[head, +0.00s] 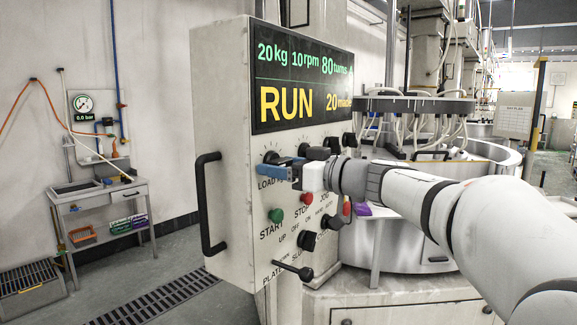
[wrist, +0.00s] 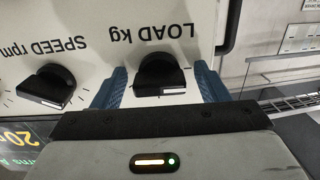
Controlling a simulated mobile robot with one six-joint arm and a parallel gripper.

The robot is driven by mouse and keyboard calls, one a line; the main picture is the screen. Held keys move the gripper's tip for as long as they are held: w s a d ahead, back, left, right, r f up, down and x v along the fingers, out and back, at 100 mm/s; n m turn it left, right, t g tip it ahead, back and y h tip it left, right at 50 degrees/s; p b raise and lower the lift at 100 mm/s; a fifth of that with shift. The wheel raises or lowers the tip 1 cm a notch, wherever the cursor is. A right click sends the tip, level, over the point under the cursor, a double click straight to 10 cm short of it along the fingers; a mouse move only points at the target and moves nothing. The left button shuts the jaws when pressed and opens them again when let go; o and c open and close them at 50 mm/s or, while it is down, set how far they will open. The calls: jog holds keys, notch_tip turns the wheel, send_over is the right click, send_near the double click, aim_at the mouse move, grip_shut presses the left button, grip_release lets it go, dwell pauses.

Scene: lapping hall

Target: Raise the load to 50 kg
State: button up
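The black LOAD kg knob (wrist: 160,73) is on the white control panel (head: 228,178), and its label appears upside down in the wrist view. My gripper (wrist: 161,84) is open, with one blue finger on each side of the knob. Gaps show between both fingers and the knob. In the head view my gripper (head: 284,164) is at the panel's upper left, partly covering the knob and the LOAD label. The display (head: 302,83) reads 20 kg, 10 rpm, 80 turns, with RUN and a yellow 20 below.
The SPEED rpm knob (wrist: 48,86) is left of my gripper in the wrist view. A green START button (head: 276,215), a red STOP button (head: 306,198) and a black lever (head: 293,271) sit lower. A black handle (head: 208,204) sticks out at the panel's left edge.

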jog(key=c, duration=0.9)
jog(key=shift+d, duration=0.2)
jog(key=shift+c, duration=0.2)
jog(key=shift+a, duration=0.1)
